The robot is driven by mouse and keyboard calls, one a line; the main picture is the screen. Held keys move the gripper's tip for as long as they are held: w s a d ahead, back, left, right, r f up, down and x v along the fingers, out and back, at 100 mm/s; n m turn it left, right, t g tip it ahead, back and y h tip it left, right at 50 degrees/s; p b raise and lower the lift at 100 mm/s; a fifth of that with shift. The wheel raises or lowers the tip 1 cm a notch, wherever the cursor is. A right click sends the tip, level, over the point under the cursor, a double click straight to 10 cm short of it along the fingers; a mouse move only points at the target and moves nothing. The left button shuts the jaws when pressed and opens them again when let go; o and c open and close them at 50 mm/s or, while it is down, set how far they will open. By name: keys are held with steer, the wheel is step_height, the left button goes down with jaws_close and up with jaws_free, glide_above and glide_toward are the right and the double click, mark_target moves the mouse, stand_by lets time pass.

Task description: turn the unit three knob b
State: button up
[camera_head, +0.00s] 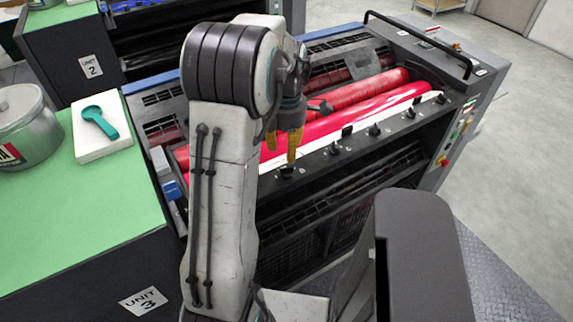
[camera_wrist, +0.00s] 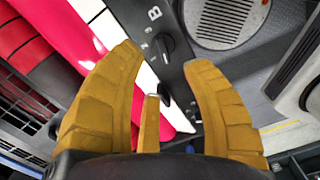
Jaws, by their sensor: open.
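Knob B (camera_wrist: 166,48), black with a white dial mark, sits on the dark rail in the wrist view, just beyond and between the fingertips. The printed letter B is above it. A second dark knob-like shape (camera_wrist: 164,95) shows lower between the fingers, partly hidden. In the head view, my gripper (camera_head: 284,147) hangs over the left part of the rail, near the leftmost visible knob (camera_head: 286,171). Knob letters are too small to read there. I cannot tell whether the fingers touch anything.
More knobs (camera_head: 375,130) line the rail to the right. Red rollers (camera_head: 370,88) lie behind it. The green-topped bench (camera_head: 75,218) at left carries a UNIT 3 sign (camera_head: 143,301), a metal can (camera_head: 22,127) and a teal tool (camera_head: 99,121). Open floor is at right.

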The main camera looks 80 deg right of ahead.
mark_target(287, 170)
steer(key=shift+f+p, duration=0.3)
steer(key=shift+f, duration=3.1)
steer(key=shift+c, duration=0.3)
jaws_close()
